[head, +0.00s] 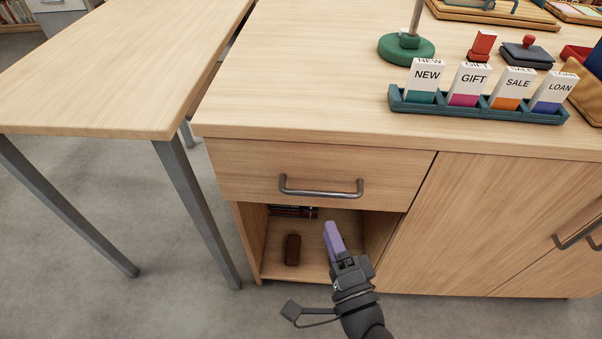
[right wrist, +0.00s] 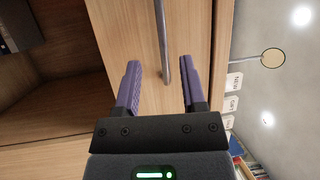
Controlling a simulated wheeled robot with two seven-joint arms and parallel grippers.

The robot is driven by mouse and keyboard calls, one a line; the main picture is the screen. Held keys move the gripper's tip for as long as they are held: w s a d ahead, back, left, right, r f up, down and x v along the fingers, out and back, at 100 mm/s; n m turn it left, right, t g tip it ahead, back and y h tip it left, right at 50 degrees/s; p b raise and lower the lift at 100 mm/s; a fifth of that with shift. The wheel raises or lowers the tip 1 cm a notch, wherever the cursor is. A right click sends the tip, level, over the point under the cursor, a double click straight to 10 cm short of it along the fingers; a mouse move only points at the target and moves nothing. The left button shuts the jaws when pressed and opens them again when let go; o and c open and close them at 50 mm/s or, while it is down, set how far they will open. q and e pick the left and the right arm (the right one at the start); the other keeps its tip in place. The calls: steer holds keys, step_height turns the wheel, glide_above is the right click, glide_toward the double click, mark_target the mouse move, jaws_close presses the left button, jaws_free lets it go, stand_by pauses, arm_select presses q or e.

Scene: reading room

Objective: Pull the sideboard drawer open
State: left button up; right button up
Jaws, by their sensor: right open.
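The sideboard drawer (head: 245,170) is shut, its wooden front flush under the sideboard top (head: 300,105). Its grey metal bar handle (head: 320,191) runs across the front. My right gripper (head: 332,232) is just below the handle in the head view, its purple fingers pointing up towards it. In the right wrist view the open fingers (right wrist: 160,80) stand on either side of the handle (right wrist: 163,45), with visible gaps and no contact. How deep the handle lies between them is unclear. My left gripper is not in view.
An open shelf (head: 320,262) under the drawer holds a small brown object (head: 292,249) and books (head: 292,211). A cabinet door (head: 470,220) is to the right. A card rack (head: 478,105) stands on top. A wooden table (head: 120,70) is at the left.

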mark_target(315, 191)
steer(key=b+x, duration=0.2)
steer(key=x, duration=0.6)
steer(key=shift+w+a+r, duration=0.1)
steer(key=shift+w, duration=0.25)
steer(key=c, duration=0.5)
jaws_close()
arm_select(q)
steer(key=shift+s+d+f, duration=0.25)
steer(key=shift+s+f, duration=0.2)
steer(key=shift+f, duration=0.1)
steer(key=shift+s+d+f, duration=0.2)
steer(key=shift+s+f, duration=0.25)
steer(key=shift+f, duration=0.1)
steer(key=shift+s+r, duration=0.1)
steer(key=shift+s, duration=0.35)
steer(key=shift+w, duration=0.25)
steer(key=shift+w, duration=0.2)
